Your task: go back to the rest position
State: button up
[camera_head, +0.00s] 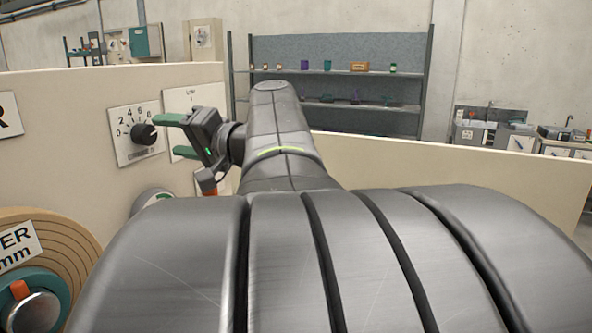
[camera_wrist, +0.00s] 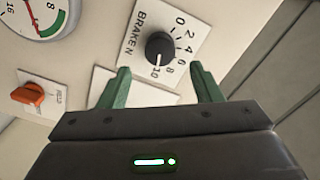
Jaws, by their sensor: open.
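My gripper (camera_head: 176,136) has two green fingers. It is open and empty in the head view, pointing left toward the cream panel (camera_head: 60,100). In the wrist view my gripper (camera_wrist: 158,84) frames a black dial knob (camera_wrist: 159,48) on a white plate marked BRAKEN with numbers up to 10. The knob stands beyond the fingertips, and I see no contact. The same knob (camera_head: 144,133) shows in the head view, left of the fingers. My dark grey arm fills the middle and front of the head view.
An orange switch (camera_wrist: 29,93) and a round gauge (camera_wrist: 40,12) are on the panel in the wrist view. A wound roll (camera_head: 60,240) with a teal hub is at lower left in the head view. Shelves (camera_head: 340,75) stand behind the panel, and a sink bench (camera_head: 520,130) at right.

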aim_at(149, 133)
jog(key=v, duration=0.8)
jog(key=p+x, duration=0.1)
jog(key=x, duration=1.2)
jog(key=shift+a, duration=0.3)
jog(key=shift+w+a, duration=0.25)
jog(key=shift+a, duration=0.05)
jog(key=shift+s+d+n, duration=0.1)
jog(key=shift+n, duration=0.8)
jog(key=n+p, duration=0.1)
jog(key=n, duration=0.2)
jog(key=shift+r+n, duration=0.15)
jog(key=shift+n, duration=0.15)
jog(key=n+p, duration=0.3)
jog(key=n, duration=0.1)
jog(key=shift+s+r+n, duration=0.1)
jog(key=shift+n, duration=0.2)
jog(key=shift+n+p, duration=0.7)
jog(key=shift+n, duration=0.3)
